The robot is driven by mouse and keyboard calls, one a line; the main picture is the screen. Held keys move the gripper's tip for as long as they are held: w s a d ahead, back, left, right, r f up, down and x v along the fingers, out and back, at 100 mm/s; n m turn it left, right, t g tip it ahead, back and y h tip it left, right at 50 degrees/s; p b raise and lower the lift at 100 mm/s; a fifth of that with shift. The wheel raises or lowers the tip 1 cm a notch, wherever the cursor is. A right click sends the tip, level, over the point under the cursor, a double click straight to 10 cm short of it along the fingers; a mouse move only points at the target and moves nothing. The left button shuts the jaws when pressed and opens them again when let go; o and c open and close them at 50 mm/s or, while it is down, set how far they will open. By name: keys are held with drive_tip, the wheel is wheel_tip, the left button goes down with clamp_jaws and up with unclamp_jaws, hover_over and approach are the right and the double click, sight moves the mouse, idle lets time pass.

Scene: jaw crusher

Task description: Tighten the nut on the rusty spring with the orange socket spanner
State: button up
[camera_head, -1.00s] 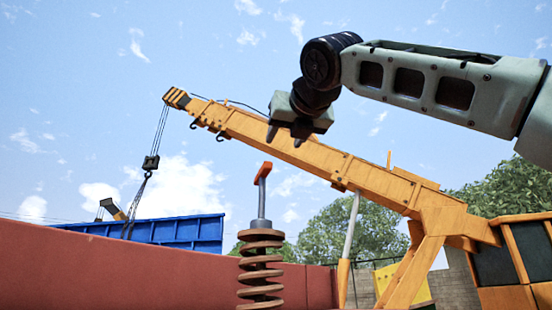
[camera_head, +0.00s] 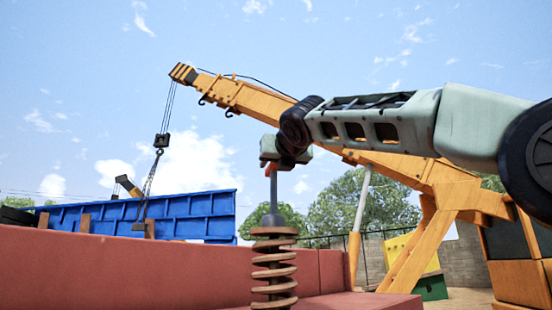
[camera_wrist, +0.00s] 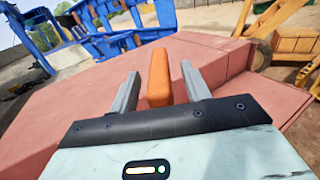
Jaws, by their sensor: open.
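In the wrist view the orange handle (camera_wrist: 159,78) stands between the two grey fingers of my gripper (camera_wrist: 158,92).
A red block surface (camera_head: 120,270) spreads around the spring and also fills much of the wrist view (camera_wrist: 75,115). A blue container (camera_head: 150,217) stands behind at left. An orange crane (camera_head: 440,185) stands behind at right. The air left of my gripper is clear.

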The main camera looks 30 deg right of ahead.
drive_tip(key=shift+w+d, duration=0.1)
drive_tip(key=shift+w, duration=0.25)
clamp_jaws()
drive_tip(key=shift+n+y+p, duration=0.4)
drive_tip(key=shift+y+p, duration=0.2)
drive_tip(key=shift+p, duration=0.3)
idle(0.4)
drive_tip(key=shift+r+p, duration=1.55)
idle(1.5)
drive_tip(key=shift+s+r+p, duration=0.1)
drive_tip(key=shift+r+p, duration=1.25)
drive_tip(key=shift+p, duration=0.3)
